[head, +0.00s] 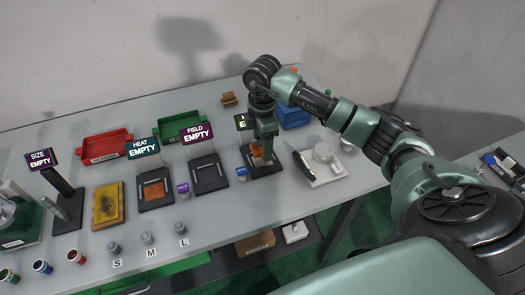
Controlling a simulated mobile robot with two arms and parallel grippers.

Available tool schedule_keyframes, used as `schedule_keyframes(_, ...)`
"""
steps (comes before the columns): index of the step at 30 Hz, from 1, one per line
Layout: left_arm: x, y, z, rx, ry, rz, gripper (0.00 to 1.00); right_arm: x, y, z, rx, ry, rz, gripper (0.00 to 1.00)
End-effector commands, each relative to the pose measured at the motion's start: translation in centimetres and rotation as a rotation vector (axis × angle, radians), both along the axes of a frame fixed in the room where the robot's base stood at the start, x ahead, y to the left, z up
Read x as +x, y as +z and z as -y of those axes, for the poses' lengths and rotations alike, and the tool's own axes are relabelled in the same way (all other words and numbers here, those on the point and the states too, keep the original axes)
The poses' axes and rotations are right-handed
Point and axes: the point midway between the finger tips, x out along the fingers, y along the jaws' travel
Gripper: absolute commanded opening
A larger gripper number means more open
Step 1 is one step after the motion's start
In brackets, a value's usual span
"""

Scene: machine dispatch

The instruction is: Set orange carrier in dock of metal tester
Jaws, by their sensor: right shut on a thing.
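My right gripper (262,151) comes down from above over the dark dock (264,170) of the station at the right end of the row. It is shut on the orange carrier (256,153), which shows only as small orange patches around the fingers. The carrier is at or just above the dock; I cannot tell whether it rests on it. The green sign (241,122) behind this dock is mostly hidden by my arm, so its name cannot be read; it may be the metal tester. My left gripper is not in view.
Left of the dock stand the FIELD station (209,175), the HEAT station (155,190) with an orange-brown surface, and the SIZE station (67,205). A white device (321,160) stands close on the right. Red (105,146) and green (180,128) trays lie behind.

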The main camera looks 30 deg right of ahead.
Motion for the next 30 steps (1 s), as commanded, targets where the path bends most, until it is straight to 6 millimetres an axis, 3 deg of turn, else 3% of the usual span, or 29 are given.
schedule_keyframes(9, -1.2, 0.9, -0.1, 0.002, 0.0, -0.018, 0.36, -0.1, -4.0, 0.0, -0.001, 0.0, -0.002, 0.13)
schedule_keyframes(24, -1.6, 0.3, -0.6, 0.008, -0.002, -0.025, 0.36, 0.0, -4.9, 0.0, -0.001, 0.001, -0.001, 0.13)
schedule_keyframes(25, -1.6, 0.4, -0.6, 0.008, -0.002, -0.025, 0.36, -0.1, -4.9, 0.0, -0.001, 0.001, -0.001, 0.65)
schedule_keyframes(27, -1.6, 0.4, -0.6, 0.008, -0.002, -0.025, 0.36, -0.1, -4.9, 0.0, -0.001, 0.001, -0.002, 0.81)
schedule_keyframes(30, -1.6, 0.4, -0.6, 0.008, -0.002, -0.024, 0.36, -0.1, -4.9, 0.0, -0.001, 0.0, -0.002, 0.81)
